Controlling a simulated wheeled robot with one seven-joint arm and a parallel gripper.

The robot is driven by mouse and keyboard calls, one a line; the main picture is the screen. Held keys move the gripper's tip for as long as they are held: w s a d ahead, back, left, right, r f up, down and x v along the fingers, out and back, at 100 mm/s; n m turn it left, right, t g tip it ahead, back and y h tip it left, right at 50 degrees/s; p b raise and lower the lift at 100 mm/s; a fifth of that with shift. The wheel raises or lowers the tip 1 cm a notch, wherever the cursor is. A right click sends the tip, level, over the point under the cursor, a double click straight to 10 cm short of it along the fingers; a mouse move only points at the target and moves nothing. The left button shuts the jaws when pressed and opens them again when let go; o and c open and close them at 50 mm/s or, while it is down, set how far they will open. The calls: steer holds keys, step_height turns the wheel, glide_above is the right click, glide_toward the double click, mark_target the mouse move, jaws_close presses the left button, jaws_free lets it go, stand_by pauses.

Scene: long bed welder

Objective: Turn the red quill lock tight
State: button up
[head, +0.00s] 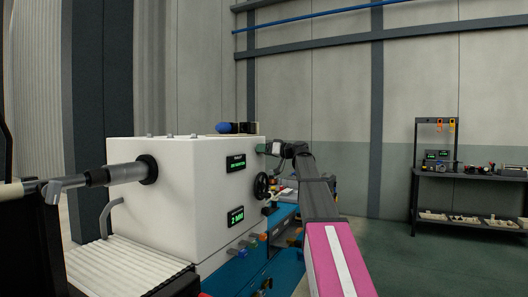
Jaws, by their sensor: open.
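My arm reaches up from the lower right, and my gripper (265,148) is at the upper right edge of the white machine head (195,180). It is small and partly merged with dark parts there. It is open, and I see nothing clearly held in it. I cannot make out the red quill lock; it may be hidden by the housing or my arm. A dark handwheel (261,186) sits on the right side of the head, below my gripper.
Two green displays are on the housing, an upper (236,162) and a lower one (235,216). Several coloured knobs (248,243) sit below. A spindle (110,174) sticks out left. A dark shelf (470,175) with tools stands far right. The floor (400,265) between is clear.

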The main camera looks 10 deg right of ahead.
steer(key=c, duration=0.9)
steer(key=shift+c, duration=0.2)
steer(key=shift+m, duration=0.3)
steer(key=m, duration=0.6)
steer(key=shift+a+r, duration=0.1)
steer(key=shift+a, duration=0.05)
steer(key=m, duration=0.3)
steer(key=shift+s+m, duration=0.1)
steer(key=shift+m, duration=0.2)
steer(key=shift+r+m, duration=0.15)
steer(key=shift+m, duration=1.65)
steer(key=o, duration=0.9)
